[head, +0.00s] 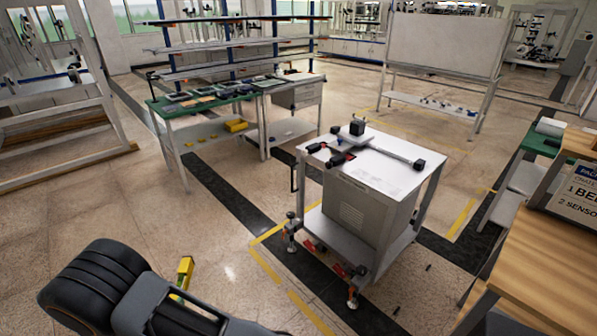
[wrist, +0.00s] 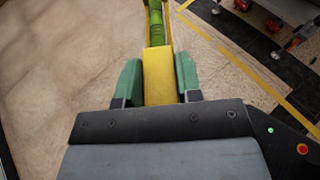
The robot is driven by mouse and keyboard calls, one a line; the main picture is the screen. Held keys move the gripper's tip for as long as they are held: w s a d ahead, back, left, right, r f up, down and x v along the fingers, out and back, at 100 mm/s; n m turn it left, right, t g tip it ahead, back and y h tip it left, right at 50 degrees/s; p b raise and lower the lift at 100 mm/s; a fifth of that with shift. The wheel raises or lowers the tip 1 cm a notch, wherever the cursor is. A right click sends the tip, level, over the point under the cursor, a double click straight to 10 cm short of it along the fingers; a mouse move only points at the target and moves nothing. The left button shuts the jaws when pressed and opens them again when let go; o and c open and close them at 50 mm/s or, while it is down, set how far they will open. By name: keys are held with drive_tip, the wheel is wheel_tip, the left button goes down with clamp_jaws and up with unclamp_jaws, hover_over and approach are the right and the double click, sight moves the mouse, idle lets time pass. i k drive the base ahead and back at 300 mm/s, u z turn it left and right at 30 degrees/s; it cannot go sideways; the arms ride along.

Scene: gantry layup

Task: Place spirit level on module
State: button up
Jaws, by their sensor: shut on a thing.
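The spirit level is yellow with a green vial section. In the wrist view the spirit level (wrist: 158,75) points away from me between the two green finger pads of my gripper (wrist: 158,82), which is shut on it. In the head view the spirit level (head: 184,270) shows at the lower left, above the floor, beside my dark arm. The fingers are hidden there. The module (head: 362,170), as I take it, is the white-topped cart in the middle, with a small dark-and-grey rail assembly (head: 355,135) on top. The level is well apart from it.
A green-topped workbench (head: 190,104) with trays stands at the back left. A wooden-topped table (head: 540,250) with a sign (head: 580,195) is at the right. A whiteboard stand (head: 445,50) is behind. Open floor lies between my arm and the cart, whose adjustable feet stick out low.

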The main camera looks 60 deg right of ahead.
sight(376, 182)
drive_tip(key=z, duration=0.3)
drive_tip(key=i, duration=1.05)
drive_tip(key=z, duration=1.3)
drive_tip(key=i, duration=0.6)
drive_tip(key=z, duration=0.7)
